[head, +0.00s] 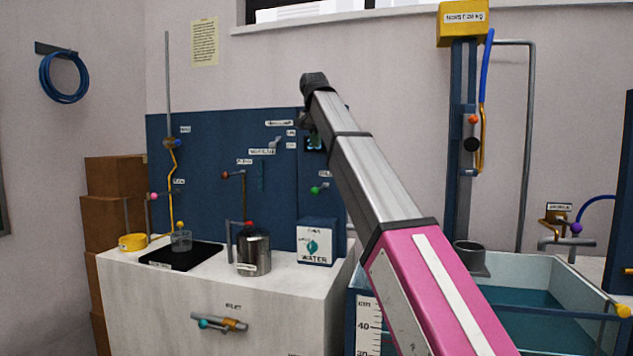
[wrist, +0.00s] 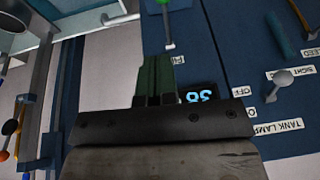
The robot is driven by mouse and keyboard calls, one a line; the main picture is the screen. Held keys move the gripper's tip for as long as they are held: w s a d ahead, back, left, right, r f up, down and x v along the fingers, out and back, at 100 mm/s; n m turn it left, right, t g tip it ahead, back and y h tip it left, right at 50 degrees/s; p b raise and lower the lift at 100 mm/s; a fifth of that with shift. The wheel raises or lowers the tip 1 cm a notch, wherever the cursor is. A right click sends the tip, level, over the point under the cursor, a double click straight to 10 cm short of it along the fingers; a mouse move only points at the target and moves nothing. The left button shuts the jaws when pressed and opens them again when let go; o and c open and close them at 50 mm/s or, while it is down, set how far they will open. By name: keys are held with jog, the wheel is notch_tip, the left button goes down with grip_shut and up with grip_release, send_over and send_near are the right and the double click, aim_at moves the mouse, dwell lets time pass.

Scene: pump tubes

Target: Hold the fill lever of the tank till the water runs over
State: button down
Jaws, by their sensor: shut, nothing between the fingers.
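My gripper (wrist: 157,68) is shut and empty in the wrist view, its dark fingers pressed together in front of the blue panel. A lever with a green knob (wrist: 164,10) lies just beyond the fingertips, apart from them; its small label is partly hidden. In the head view the green-knobbed lever (head: 317,189) sits on the panel's right part, below my arm's end. I cannot read its label for certain. The tank (head: 590,275) stands at the lower right, with blue water (head: 520,308) below its rim. A cm scale (head: 367,328) is on its front; my arm hides part of the tank.
A lit digit display (wrist: 199,93) is beside my fingers, and a tank lamp switch (wrist: 284,78) to the right. The bench (head: 130,285) holds a steel pot (head: 254,252), a glass beaker (head: 181,240) and a water box (head: 317,243). A blue column (head: 461,140) stands behind the tank.

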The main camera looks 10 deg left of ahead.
aim_at(315, 189)
jog(key=shift+f, duration=0.1)
jog(key=x, duration=0.9)
jog(key=s+x, duration=0.1)
jog(key=x, duration=0.3)
jog(key=shift+w+a+f, duration=0.2)
jog(key=shift+a+f, duration=0.05)
jog(key=shift+f, duration=0.3)
jog(key=shift+s+f, duration=0.1)
jog(key=shift+f, duration=0.15)
notch_tip(315, 189, down, 7)
jog(key=t, duration=0.3)
jog(key=shift+t+h, duration=0.3)
jog(key=shift+t, duration=0.1)
jog(key=shift+s+f, duration=0.1)
jog(key=shift+f, duration=0.15)
dwell(1.0)
dwell(1.7)
